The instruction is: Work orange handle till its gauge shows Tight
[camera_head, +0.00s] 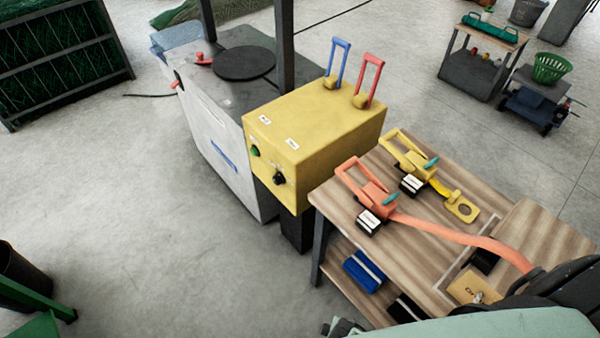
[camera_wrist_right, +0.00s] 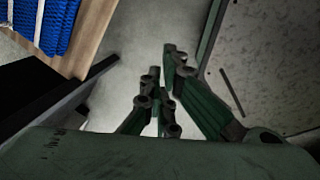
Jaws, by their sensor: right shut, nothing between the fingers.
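The orange handle (camera_head: 352,176) is a raised loop on an orange ratchet on the wooden bench. An orange strap (camera_head: 450,235) runs from it to the right. Its gauge (camera_head: 368,222) is a small white-topped dark box in front; its lettering is too small to read. My right gripper shows in the wrist view (camera_wrist_right: 163,68), shut and empty, above grey floor and away from the handle. In the head view only a dark green part of it (camera_head: 343,328) shows at the bottom edge, below the bench. My left gripper is out of view.
A yellow ratchet (camera_head: 405,150) with its own gauge (camera_head: 412,185) stands behind the orange one. A yellow box (camera_head: 320,135) with blue (camera_head: 339,62) and red (camera_head: 370,78) handles stands left. The lower shelf holds a blue item (camera_head: 364,272), also in the wrist view (camera_wrist_right: 45,22).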

